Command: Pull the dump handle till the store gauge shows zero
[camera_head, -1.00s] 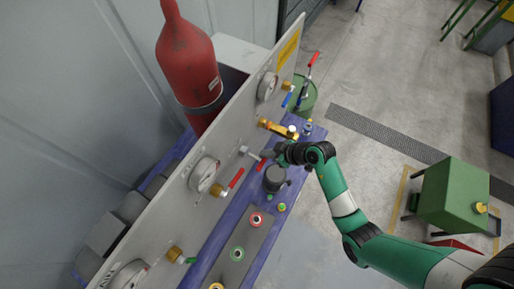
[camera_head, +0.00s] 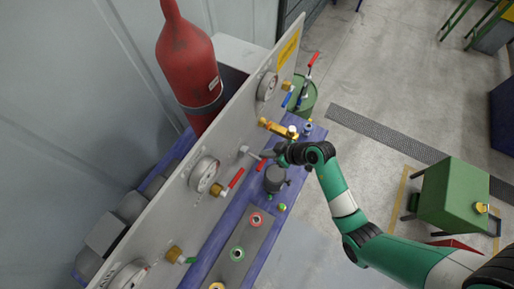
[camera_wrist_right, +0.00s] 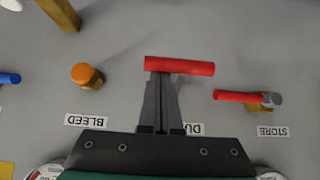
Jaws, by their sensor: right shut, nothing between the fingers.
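The dump handle is a red T-bar in the right wrist view (camera_wrist_right: 190,67), in front of the panel by a partly covered label reading "DU". In the head view its red end (camera_head: 262,165) shows beside my right gripper. My right gripper (camera_wrist_right: 161,78) is shut and empty, its fingertips right at the T-bar; I cannot tell whether they touch. The gripper also shows in the head view (camera_head: 271,155). A gauge (camera_head: 205,173) sits on the panel near the red store lever (camera_head: 236,178); its reading is too small to tell. My left gripper is out of view.
The store lever (camera_wrist_right: 238,96) is right of the dump handle in the wrist view, and an orange bleed knob (camera_wrist_right: 84,74) is left. A dark pot-shaped fitting (camera_head: 275,180) stands on the blue bench below my gripper. Buttons line a grey plate (camera_head: 226,268).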

